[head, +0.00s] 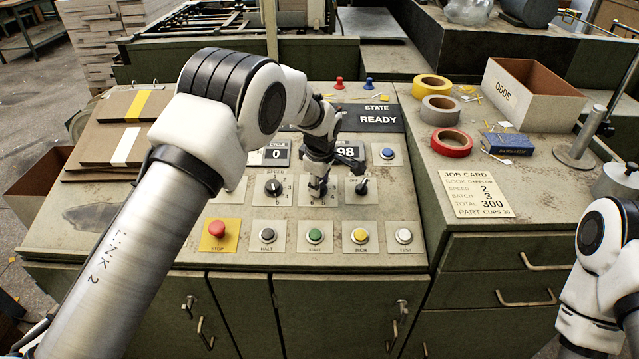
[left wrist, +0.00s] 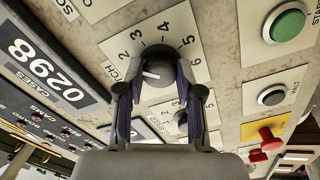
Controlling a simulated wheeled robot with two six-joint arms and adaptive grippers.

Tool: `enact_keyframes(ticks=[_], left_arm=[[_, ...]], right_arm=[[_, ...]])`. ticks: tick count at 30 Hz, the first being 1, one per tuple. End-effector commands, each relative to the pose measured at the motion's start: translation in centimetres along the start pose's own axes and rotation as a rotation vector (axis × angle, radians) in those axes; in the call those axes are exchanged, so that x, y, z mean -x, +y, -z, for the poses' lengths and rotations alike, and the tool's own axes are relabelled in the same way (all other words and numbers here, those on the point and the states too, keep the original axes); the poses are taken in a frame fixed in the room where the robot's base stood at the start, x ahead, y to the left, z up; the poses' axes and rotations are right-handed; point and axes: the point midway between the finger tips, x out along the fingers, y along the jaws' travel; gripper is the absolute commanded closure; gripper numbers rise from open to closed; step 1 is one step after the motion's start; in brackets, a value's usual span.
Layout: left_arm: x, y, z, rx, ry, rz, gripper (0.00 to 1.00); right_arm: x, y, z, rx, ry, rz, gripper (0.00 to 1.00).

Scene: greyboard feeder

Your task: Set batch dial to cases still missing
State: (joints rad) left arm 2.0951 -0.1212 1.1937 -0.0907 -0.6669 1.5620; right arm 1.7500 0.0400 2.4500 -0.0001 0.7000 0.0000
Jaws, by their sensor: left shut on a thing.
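The batch dial (left wrist: 156,70) is a dark round knob in the left wrist view, on a plate numbered around its rim. Its white pointer mark faces left in that view, toward the side of the 2; a finger covers part of the scale, so I cannot tell the exact setting. My left gripper (left wrist: 160,82) is shut on the dial, one finger on each side. The cases counter (left wrist: 46,72) reads 0298. The job card (head: 476,194) reads speed 2, batch 3, total 300. My right gripper is out of view.
The speed dial (head: 273,187) and another knob (head: 361,187) flank the batch dial. Below are a red stop button (head: 217,228) and several push buttons, including a green one (head: 315,236). The state display (head: 379,118) reads READY. Tape rolls and an ODDS box (head: 528,92) stand right.

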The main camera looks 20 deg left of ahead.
Motion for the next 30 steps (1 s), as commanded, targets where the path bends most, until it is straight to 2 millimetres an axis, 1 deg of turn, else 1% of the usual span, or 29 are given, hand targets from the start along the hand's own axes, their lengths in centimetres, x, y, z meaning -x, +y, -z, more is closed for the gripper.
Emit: enact_keyframes(ticks=[1,16,17,18,19,27,30], left_arm=[[-0.44,-0.44,-0.11,0.010,-0.002,0.013,0.99],[-0.41,-0.43,-0.09,0.032,-0.002,0.013,0.99],[-0.41,-0.43,-0.09,0.032,-0.002,0.013,0.61],[-0.40,-0.41,-0.09,0.032,-0.002,0.013,0.47],[-0.38,-0.38,-0.08,0.032,-0.001,0.012,0.39],[-0.12,-0.15,-0.03,0.032,-0.001,0.005,0.39],[0.51,-0.04,0.00,0.032,0.000,0.003,0.39]], right_arm=[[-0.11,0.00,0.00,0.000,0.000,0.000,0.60],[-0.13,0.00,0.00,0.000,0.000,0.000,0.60],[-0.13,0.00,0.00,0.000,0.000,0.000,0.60],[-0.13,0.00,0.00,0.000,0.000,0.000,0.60],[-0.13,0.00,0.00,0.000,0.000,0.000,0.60],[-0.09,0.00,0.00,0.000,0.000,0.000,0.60],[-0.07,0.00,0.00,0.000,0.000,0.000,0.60]])
